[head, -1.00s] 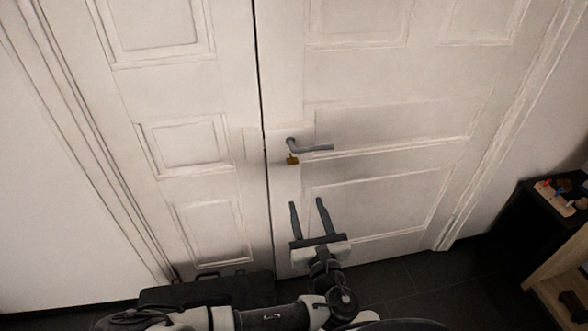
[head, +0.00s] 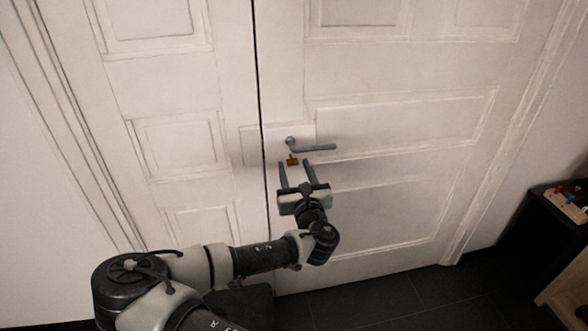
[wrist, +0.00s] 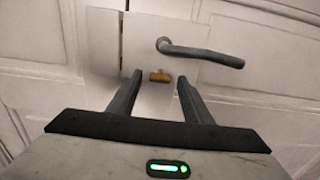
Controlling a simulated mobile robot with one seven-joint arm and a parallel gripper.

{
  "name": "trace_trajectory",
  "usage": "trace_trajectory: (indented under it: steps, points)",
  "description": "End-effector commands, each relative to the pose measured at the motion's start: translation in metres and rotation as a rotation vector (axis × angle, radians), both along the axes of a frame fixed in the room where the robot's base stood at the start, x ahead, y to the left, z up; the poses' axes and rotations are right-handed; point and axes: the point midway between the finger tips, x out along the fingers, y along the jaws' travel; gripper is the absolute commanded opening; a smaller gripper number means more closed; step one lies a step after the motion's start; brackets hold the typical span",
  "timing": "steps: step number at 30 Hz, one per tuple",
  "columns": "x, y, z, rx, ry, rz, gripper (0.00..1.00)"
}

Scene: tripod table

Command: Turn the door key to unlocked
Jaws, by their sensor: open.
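The brass door key (head: 292,161) sits in the lock below the grey lever handle (head: 318,147) on the right door leaf. In the wrist view the key (wrist: 160,76) shows its bow wide and level, and the handle (wrist: 205,53) lies above it and to the right. My gripper (head: 295,162) is open and empty. In the wrist view its fingers (wrist: 157,80) stand one on each side of the key, with clear gaps. I cannot tell how far the fingertips are from the door.
The white panelled double door (head: 390,205) fills most of the head view, with its seam left of the lock. A dark table (head: 555,215) with several small coloured items stands at the right. The dark floor (head: 390,290) shows below the door.

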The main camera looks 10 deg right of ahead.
Motion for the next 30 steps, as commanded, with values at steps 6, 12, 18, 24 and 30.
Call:
trace_trajectory:
  steps: [6, 12, 18, 24, 30]
  points:
    - [0.0116, -0.0001, 0.0004, -0.001, 0.000, 0.000, 0.45]
    - [0.0117, -0.0001, 0.0003, -0.001, 0.000, 0.000, 0.45]
    - [0.0115, 0.0000, 0.0001, -0.001, 0.000, 0.000, 0.17]
    - [0.0114, 0.0000, 0.0001, 0.002, 0.000, 0.000, 0.04]
    - [0.0115, 0.0000, 0.0003, 0.042, 0.000, 0.000, 0.04]
